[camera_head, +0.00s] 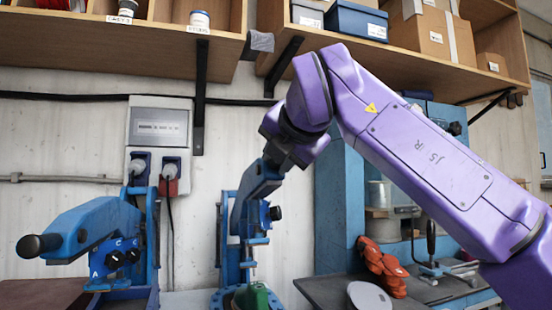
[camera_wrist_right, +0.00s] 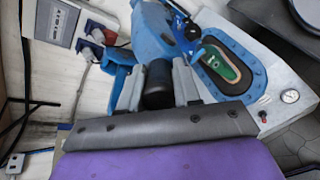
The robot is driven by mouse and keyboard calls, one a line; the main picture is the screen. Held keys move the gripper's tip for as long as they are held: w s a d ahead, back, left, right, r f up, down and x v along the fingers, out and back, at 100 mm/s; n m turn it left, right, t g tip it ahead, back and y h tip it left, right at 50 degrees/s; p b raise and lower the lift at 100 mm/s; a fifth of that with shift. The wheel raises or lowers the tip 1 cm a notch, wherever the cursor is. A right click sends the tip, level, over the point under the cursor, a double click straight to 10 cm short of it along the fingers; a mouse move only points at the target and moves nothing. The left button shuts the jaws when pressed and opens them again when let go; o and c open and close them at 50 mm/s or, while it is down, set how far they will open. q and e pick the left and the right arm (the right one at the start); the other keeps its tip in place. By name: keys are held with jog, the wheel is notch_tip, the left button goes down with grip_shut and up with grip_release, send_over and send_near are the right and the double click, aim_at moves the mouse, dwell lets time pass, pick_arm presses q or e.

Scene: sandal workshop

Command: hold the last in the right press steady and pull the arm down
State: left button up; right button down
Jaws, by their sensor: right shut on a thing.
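The right press (camera_head: 228,262) is blue and stands near the middle of the head view; its blue arm (camera_head: 258,182) rises toward my right wrist. In the wrist view, my right gripper (camera_wrist_right: 158,84) is shut on the black handle (camera_wrist_right: 157,92) of the press arm, with a grey finger on each side. The green last (camera_head: 255,298) sits low under the press ram, cut off by the bottom edge of the head view. In the wrist view the last (camera_wrist_right: 224,66) lies within a dark oval on the press base. My left gripper is not in view.
A second blue press (camera_head: 85,230) with a black handle stands at the left. A wall box (camera_head: 158,128) with plugs hangs between the presses. Wooden shelves (camera_head: 150,38) run above.

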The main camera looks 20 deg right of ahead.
jog(key=c, duration=0.9)
grip_release()
jog(key=shift+d, duration=0.1)
jog(key=v, duration=1)
jog(key=shift+s, duration=0.3)
